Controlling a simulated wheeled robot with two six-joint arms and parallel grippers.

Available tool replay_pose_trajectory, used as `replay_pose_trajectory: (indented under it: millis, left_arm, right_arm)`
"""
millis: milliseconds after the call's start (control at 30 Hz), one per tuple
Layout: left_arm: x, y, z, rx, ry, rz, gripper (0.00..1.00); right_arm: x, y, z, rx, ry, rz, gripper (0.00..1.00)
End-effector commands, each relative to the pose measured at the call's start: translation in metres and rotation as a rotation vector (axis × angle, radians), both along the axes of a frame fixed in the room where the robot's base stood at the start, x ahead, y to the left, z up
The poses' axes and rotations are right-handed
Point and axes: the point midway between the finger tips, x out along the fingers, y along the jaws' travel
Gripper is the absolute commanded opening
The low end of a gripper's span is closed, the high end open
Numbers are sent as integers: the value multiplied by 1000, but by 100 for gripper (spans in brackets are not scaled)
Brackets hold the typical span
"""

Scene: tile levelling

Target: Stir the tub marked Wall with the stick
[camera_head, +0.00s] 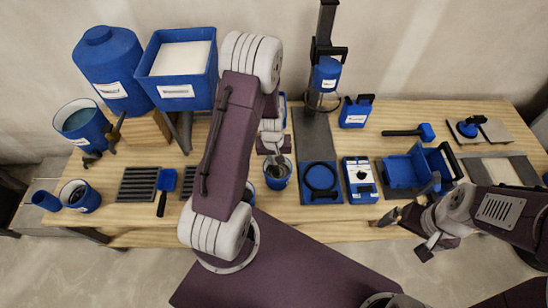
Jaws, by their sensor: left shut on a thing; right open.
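A blue tub (279,182) stands on the table, partly behind my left arm, with dark grey contents showing in its mouth. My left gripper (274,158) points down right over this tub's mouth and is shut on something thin. The stick is too small and too hidden to make out clearly. The tub's label cannot be read, so I cannot tell whether it is the one marked Wall. My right gripper (392,217) is open and empty at the table's front edge, right of the blue-and-white device (359,180).
At left stand a large blue container (105,65), a blue bin with white contents (178,75) and a blue bucket (88,128). A blue cup (80,196) is at the front left. A dark stand (314,135) rises behind the tub. Blue tools lie at right.

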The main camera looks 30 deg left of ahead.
Motion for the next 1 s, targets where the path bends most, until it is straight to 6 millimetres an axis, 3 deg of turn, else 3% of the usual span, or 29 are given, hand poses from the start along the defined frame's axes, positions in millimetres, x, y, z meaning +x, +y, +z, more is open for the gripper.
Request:
replay_pose_trajectory:
  millis: [233,1000]
  left_arm:
    - [0,0,9,0,0,0,0]
    - [0,0,105,0,0,-1,0]
  right_arm:
    - [0,0,8,0,0,0,100]
    - [0,0,101,0,0,0,100]
